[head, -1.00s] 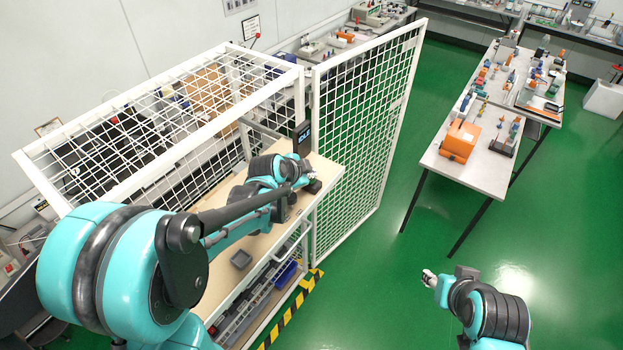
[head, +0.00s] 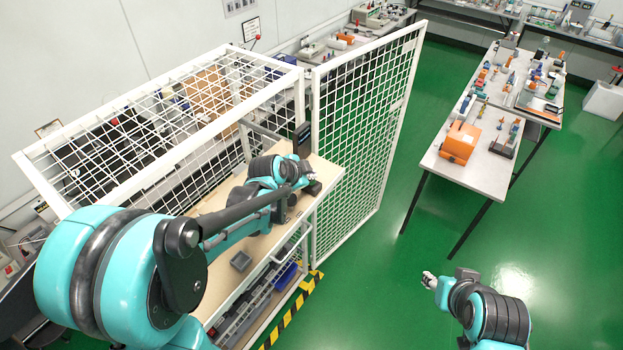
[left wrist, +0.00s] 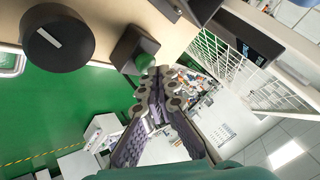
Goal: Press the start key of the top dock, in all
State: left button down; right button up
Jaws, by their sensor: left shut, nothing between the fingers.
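A dark box with a green key (left wrist: 126,66) juts from the pale bench top in the left wrist view. My left gripper (left wrist: 162,76) is shut and empty, its fingertips right beside the green key. I cannot tell if they touch it. In the head view my left gripper (head: 312,178) is small, near the bench's right end, and its arm hides much of the bench. A round black knob (left wrist: 58,38) with a white mark sits left of the box. My right gripper (head: 429,279) is over the green floor, too small to read.
A dark display (head: 302,139) stands at the back of the bench (head: 325,172). White mesh guards (head: 365,130) stand behind and right of it. A table (head: 480,172) with an orange box stands to the right across open floor.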

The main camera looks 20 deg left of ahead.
pick_arm(q)
jog(key=shift+r, duration=0.5)
jog(key=shift+r+p, duration=2.05)
jog(key=shift+r, duration=0.5)
jog(key=shift+f, duration=0.15)
